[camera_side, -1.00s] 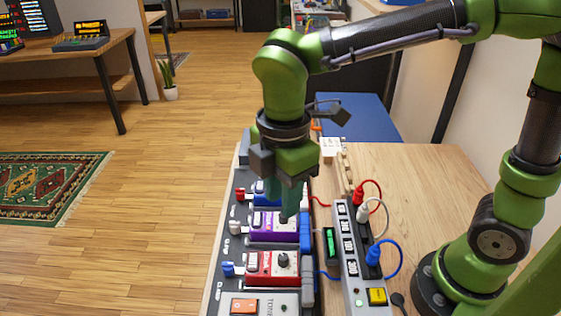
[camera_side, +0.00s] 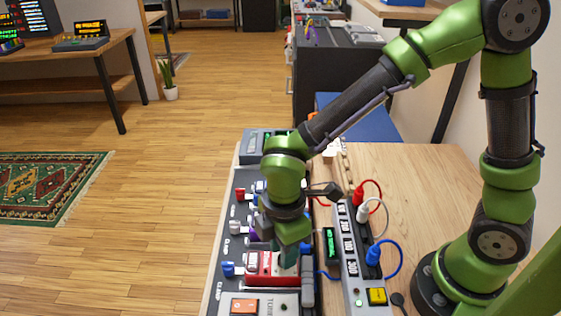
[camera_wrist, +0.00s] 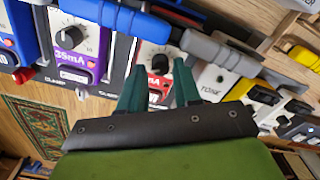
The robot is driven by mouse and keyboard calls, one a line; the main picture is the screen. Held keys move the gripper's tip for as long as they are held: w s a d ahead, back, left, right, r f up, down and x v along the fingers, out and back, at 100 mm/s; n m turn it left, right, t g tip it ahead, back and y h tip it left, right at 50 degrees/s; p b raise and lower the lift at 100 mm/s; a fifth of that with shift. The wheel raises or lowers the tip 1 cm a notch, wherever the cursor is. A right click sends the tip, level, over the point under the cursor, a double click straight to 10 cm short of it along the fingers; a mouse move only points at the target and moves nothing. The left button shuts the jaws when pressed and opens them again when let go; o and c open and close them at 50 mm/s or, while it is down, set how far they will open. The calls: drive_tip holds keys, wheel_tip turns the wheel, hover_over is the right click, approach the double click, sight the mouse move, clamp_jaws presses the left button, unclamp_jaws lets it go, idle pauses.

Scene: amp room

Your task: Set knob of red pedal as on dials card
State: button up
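The red pedal (camera_side: 258,276) sits in the row on the dark board in the side view, partly hidden by my gripper (camera_side: 289,256). In the wrist view the red pedal (camera_wrist: 156,96) has a white face with a black knob (camera_wrist: 160,63) and scale marks around it. My gripper (camera_wrist: 159,72) has its two teal fingers apart, one on each side of the knob in the picture. The fingers look empty; I cannot tell whether they touch the knob. I cannot make out the dials card for certain.
A purple pedal (camera_wrist: 85,45) and a pedal marked TONE (camera_wrist: 220,82) flank the red one. A power strip (camera_side: 352,265) with red, white and blue plugs stands to the right. Bare wooden table (camera_side: 425,190) lies beyond it.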

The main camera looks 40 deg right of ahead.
drive_tip(key=shift+f, duration=0.65)
clamp_jaws()
drive_tip(key=shift+n, duration=1.6)
unclamp_jaws()
drive_tip(key=shift+r, duration=0.1)
